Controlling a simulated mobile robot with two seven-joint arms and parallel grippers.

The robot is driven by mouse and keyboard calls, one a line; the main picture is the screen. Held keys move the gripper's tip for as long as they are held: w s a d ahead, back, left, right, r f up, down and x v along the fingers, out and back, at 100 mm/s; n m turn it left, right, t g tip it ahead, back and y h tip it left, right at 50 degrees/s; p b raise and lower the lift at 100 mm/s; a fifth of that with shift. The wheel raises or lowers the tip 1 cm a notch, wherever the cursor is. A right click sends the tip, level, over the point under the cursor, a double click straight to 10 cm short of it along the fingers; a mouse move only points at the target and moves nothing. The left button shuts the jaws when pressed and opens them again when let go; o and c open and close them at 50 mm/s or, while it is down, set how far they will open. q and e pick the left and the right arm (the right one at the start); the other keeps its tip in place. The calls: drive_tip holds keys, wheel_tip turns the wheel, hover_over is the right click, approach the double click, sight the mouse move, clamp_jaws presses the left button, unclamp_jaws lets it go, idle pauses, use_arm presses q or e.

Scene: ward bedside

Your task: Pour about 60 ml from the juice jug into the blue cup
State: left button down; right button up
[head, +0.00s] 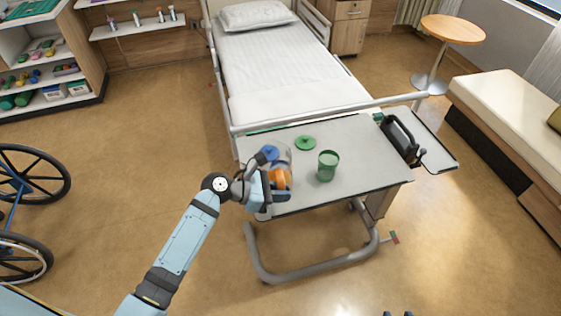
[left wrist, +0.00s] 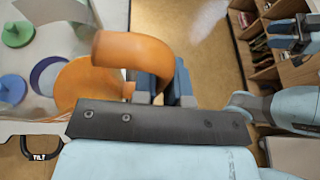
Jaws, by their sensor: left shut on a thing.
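My left gripper (head: 266,190) is shut on the orange handle of the juice jug (head: 288,158), at the near left part of the overbed table (head: 357,143). The jug has a clear upper part; its orange handle (left wrist: 135,48) fills the middle of the left wrist view. I cannot tell whether the jug touches the table. A green cup (head: 326,172) stands upright to its right. A blue disc with a knob (head: 266,151) lies behind the jug. I cannot make out a blue cup for certain; blue shows around the jug. Two tips of my right gripper (head: 397,314) show apart at the bottom edge.
A green disc (head: 305,142) lies farther back on the table. A black-framed object (head: 402,138) stands at the table's right end. The bed (head: 282,70) is behind. A wheelchair (head: 25,215) is at the left. The table's front right is clear.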

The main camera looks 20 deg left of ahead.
use_arm(q)
drive_tip(key=s+d+f+p, duration=0.2)
drive_tip(key=s+d+f, duration=0.3)
drive_tip(key=f, duration=0.3)
drive_tip(key=shift+s+g, duration=0.35)
drive_tip(key=shift+g, duration=0.05)
drive_tip(key=shift+r+p, duration=0.15)
drive_tip(key=shift+p, duration=0.15)
